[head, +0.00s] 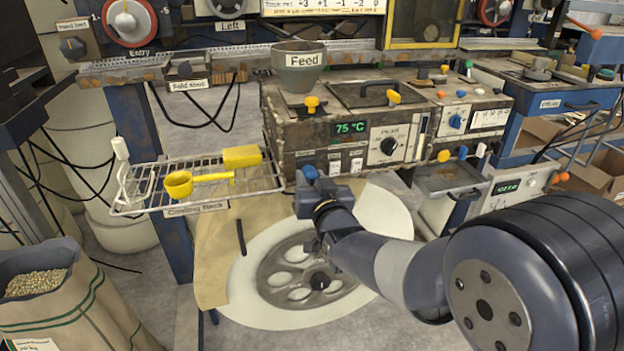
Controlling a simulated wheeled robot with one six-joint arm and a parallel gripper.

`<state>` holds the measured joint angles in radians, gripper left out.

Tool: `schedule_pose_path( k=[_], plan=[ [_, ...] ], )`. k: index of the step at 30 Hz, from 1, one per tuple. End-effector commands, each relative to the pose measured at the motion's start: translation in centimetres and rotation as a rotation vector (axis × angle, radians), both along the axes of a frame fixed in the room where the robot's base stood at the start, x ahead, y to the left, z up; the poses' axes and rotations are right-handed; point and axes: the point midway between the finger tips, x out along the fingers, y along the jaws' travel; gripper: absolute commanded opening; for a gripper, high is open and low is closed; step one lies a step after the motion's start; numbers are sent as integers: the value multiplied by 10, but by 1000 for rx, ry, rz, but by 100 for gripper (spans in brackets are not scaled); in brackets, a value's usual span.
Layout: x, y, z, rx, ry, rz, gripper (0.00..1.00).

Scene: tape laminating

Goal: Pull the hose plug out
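My gripper (316,188) is at the front lower left of the worn metal machine (285,140), seen from behind. A small blue knob-like piece (310,172) shows right at its tip, against the machine's front. This may be the hose plug, but no hose or label shows on it. The gripper's body hides the contact, so I cannot tell whether its fingers are around the blue piece or only beside it. A similar blue knob (462,153) and a yellow knob (444,155) sit at the machine's lower right front.
A wire cooling rack (150,207) with a yellow scoop (179,185) and yellow block (242,156) stands left of my gripper. The grey "Feed" hopper (300,78) is above. A large pale reel (262,312) lies below my arm. A bean sack (75,300) stands lower left.

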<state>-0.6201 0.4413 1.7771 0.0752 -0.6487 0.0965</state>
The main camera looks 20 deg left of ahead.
Motion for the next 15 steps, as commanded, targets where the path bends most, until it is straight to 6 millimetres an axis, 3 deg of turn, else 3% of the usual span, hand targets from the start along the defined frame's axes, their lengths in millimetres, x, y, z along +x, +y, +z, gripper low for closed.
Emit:
schedule_pose_path(
  k=[11, 15],
  plan=[
    [0, 0, 0, 0, 0, 0, 1],
    [0, 0, 0, 0, 0, 0, 0]
  ],
)
